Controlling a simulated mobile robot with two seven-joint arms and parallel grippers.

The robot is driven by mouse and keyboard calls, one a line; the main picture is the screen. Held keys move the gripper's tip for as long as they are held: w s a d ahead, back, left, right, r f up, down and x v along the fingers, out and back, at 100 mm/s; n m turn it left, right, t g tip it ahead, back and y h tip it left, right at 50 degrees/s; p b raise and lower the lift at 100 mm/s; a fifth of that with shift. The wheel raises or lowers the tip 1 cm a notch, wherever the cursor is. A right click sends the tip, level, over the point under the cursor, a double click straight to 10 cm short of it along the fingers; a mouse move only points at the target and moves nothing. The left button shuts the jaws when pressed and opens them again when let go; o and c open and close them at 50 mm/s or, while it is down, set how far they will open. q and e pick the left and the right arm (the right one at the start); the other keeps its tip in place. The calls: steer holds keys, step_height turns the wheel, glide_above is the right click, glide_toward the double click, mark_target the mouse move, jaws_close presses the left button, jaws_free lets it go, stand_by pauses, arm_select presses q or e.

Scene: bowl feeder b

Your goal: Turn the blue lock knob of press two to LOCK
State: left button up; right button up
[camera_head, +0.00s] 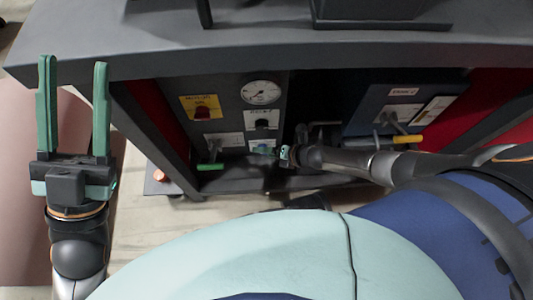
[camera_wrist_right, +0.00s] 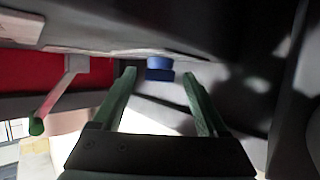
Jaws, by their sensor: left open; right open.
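The blue lock knob (camera_wrist_right: 159,68) shows in the right wrist view, just ahead of and between the fingertips of my right gripper (camera_wrist_right: 158,78). The fingers are spread and do not visibly touch it. In the head view the right gripper (camera_head: 268,151) is at the lower part of the dark control panel (camera_head: 277,105), and it largely hides the knob there. The knob's pointer and markings cannot be read. My left gripper (camera_head: 73,100) is open and empty at the far left, away from the panel, with its fingers pointing up.
A green-tipped lever (camera_head: 210,166) stands left of the knob and also shows in the right wrist view (camera_wrist_right: 37,126). A gauge (camera_head: 261,92) and a yellow plate with a red switch (camera_head: 202,108) are above. A yellow-handled lever (camera_head: 406,139) is at right. A counter edge (camera_head: 280,50) overhangs.

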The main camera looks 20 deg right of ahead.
steer(key=shift+w+a, duration=0.1)
steer(key=shift+c, duration=0.3)
jaws_close()
stand_by(0.4)
